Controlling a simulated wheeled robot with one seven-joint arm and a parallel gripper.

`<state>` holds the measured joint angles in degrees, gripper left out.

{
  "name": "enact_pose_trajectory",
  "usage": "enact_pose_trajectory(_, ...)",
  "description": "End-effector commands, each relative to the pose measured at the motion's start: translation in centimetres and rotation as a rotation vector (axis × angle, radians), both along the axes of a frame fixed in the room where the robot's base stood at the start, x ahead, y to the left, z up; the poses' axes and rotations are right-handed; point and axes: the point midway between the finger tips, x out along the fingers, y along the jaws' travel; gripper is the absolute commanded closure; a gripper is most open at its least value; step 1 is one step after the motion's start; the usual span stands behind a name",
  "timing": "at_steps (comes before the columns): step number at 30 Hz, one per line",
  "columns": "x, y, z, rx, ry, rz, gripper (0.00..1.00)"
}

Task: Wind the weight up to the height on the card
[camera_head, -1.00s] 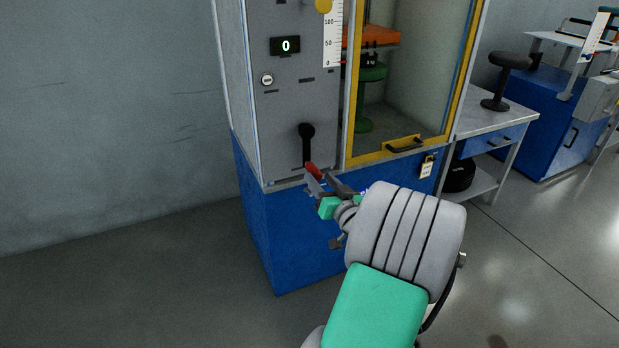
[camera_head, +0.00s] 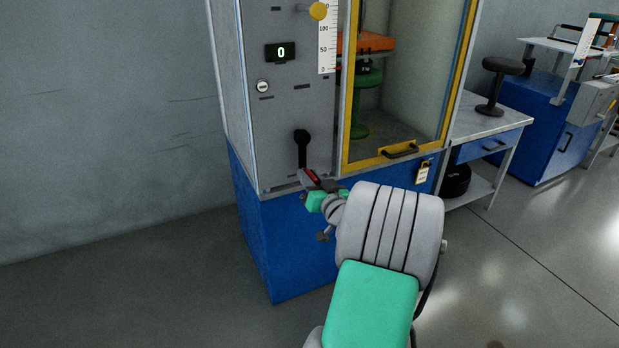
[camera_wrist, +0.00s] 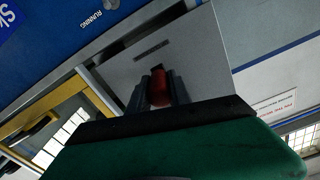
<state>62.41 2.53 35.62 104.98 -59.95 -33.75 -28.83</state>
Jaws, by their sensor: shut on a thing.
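A black crank (camera_head: 302,146) hangs straight down on the grey front panel of a cabinet, with a red handle (camera_head: 309,177) at its lower end. My gripper (camera_head: 312,181) is at the red handle. In the wrist view its fingers (camera_wrist: 158,90) are shut on the red handle (camera_wrist: 160,86). An orange weight (camera_head: 366,42) sits behind the clear door, above a green stand (camera_head: 368,78). The display (camera_head: 281,52) reads 0. A small white tag (camera_head: 423,173) hangs below the door; its text is unreadable.
The yellow-framed door is closed, with a dark handle (camera_head: 399,150). A side table (camera_head: 487,125) with a black stool-like object (camera_head: 497,84) stands right of the cabinet. Another blue bench (camera_head: 545,118) is farther right. The floor at left is clear.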

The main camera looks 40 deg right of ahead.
Motion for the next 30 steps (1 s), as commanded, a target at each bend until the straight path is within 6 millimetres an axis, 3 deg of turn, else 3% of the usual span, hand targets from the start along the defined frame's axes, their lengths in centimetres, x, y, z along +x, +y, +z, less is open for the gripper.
enact_pose_trajectory(4,-0.01,0.01,-0.01,0.0,0.0,0.0,1.0)
enact_pose_trajectory(30,-0.02,-0.01,-0.03,0.0,0.001,0.0,1.0)
